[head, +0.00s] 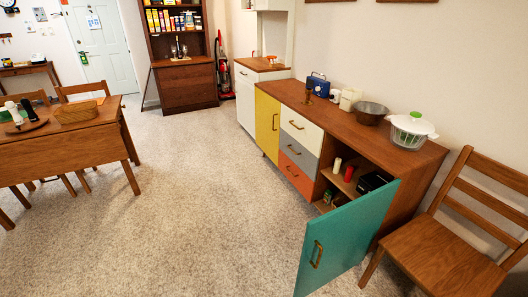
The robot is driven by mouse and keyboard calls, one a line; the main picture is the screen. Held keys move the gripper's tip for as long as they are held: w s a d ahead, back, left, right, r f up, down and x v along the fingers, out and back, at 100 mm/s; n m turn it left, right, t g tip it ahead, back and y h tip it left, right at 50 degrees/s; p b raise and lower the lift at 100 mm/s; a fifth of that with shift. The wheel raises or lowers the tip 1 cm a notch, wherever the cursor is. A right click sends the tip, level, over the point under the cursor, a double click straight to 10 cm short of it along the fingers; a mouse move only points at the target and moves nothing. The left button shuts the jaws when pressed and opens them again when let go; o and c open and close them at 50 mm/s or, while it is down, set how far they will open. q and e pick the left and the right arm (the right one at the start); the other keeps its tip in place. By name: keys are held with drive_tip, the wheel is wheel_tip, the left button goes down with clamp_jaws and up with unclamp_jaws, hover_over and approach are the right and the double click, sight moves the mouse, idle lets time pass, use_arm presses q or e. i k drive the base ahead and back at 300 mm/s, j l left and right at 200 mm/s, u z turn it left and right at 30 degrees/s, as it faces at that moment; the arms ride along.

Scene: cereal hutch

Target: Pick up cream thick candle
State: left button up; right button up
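A small cream upright cylinder (337,165), which looks like the cream candle, stands on the upper shelf inside the open compartment of the wooden sideboard (341,116). A red cylinder (348,173) stands close to its right. The compartment's teal door (345,240) is swung wide open toward the room. Neither of my grippers shows in the head view.
A black box (373,182) sits right of the candles, with small items on the shelf below. A salad spinner (411,130) and dark bowl (371,112) stand on top. A wooden chair (440,255) stands right of the door. Carpet (200,200) is clear.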

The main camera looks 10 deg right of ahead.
sight(338, 162)
drive_tip(key=i+j+u, duration=0.6)
drive_tip(key=i, duration=0.15)
drive_tip(key=i+u, duration=0.25)
drive_tip(key=i, duration=0.15)
drive_tip(key=i+z, duration=0.35)
drive_tip(key=z, duration=0.15)
drive_tip(key=i+z, duration=0.45)
drive_tip(key=i+j+z, duration=0.2)
drive_tip(key=z, duration=0.3)
